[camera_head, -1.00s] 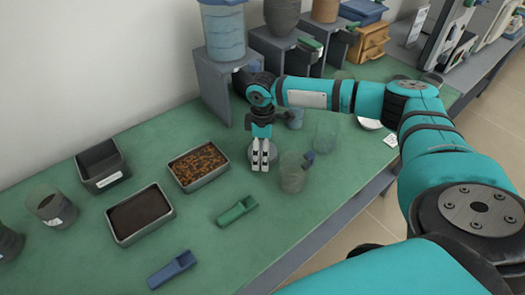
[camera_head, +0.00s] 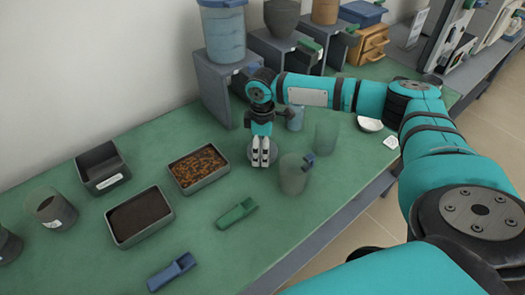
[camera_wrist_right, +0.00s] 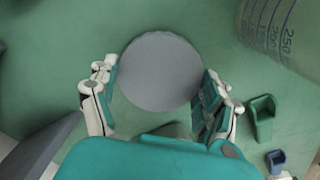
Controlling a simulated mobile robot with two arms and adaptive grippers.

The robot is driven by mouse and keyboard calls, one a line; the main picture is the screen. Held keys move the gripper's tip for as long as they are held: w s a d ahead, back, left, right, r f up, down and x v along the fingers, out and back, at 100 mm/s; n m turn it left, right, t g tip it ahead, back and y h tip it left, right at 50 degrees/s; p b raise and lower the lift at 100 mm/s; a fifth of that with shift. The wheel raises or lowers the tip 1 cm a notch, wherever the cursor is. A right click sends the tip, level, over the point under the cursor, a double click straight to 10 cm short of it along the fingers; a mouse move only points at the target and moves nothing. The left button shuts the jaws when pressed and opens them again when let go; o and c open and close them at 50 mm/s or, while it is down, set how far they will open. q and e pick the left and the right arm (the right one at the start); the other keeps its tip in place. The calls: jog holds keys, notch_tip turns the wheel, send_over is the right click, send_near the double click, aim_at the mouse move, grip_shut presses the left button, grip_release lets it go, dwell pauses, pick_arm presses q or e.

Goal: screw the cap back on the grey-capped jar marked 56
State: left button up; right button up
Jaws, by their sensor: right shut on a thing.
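My right gripper (camera_head: 261,158) points straight down at the green bench top. In the right wrist view its two fingers (camera_wrist_right: 161,95) stand on either side of a round grey cap (camera_wrist_right: 160,70) and are shut on it. In the head view only the cap's rim shows around the fingertips, low at the bench top. An open clear jar with a white label (camera_head: 50,207) and dark contents stands at the left. Another dark-filled jar (camera_head: 8,245) is cut off at the left edge. I cannot read a 56 on either. My left gripper is not in view.
A clear beaker (camera_head: 294,174) stands close right of the gripper, another (camera_head: 326,137) behind it. A tray of brown pieces (camera_head: 200,185), a dark-filled tray (camera_head: 163,233), a green scoop (camera_head: 237,213) and a blue scoop (camera_head: 172,271) lie nearby. Grey stands line the wall.

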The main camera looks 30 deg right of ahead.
aim_at(262, 149)
notch_tip(262, 149, up, 9)
jog(key=shift+f, duration=0.2)
dwell(0.6)
